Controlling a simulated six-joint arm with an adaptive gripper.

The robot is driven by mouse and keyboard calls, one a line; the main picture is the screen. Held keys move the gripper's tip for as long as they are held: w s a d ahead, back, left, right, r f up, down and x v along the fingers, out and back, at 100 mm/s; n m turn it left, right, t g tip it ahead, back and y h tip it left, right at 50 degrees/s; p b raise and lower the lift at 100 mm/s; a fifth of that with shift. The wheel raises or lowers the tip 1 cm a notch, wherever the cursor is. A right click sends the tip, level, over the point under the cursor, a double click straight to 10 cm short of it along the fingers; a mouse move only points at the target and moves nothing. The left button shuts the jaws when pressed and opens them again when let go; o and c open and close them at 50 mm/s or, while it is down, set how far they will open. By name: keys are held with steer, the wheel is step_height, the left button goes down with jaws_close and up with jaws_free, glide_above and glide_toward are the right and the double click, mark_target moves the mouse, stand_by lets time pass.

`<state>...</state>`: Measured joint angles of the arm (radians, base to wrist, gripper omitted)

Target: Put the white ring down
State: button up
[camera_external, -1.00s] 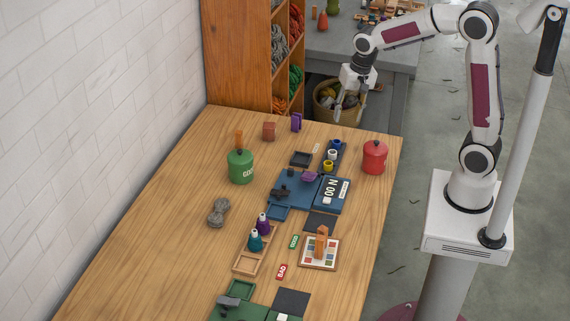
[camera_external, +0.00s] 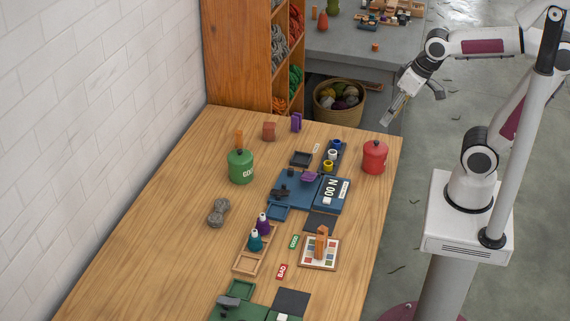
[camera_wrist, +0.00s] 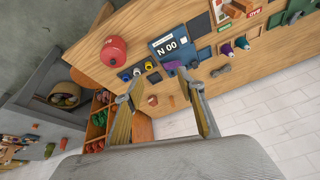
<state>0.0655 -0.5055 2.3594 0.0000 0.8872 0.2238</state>
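A white ring (camera_external: 333,154) sits on a small dark blue rack (camera_external: 338,146) at the far end of the wooden table, between a dark blue piece and a yellow ring (camera_external: 328,166). My gripper (camera_external: 413,108) is past the table's far right edge, raised and well apart from the rings. Its fingers (camera_wrist: 160,82) are spread wide, with nothing between them in the wrist view.
A red canister (camera_external: 374,157) stands right of the rack. A green canister (camera_external: 240,167) stands at left. A wicker basket (camera_external: 338,110) of skeins sits beyond the table. The table's left side is mostly clear.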

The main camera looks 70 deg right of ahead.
steer(key=shift+s+a+f+n+t, duration=0.15)
steer(key=shift+s+a+n, duration=0.15)
steer(key=shift+s+n, duration=0.45)
steer(key=shift+s+a+n+t, duration=0.2)
steer(key=shift+s+a+n, duration=0.15)
steer(key=shift+s, duration=0.8)
steer(key=shift+s+a+f+n+t, duration=0.15)
steer(key=shift+s+a+n, duration=0.1)
steer(key=shift+s+n, duration=0.55)
steer(key=shift+s+r, duration=0.1)
steer(key=shift+r, duration=0.05)
steer(key=shift+c, duration=0.4)
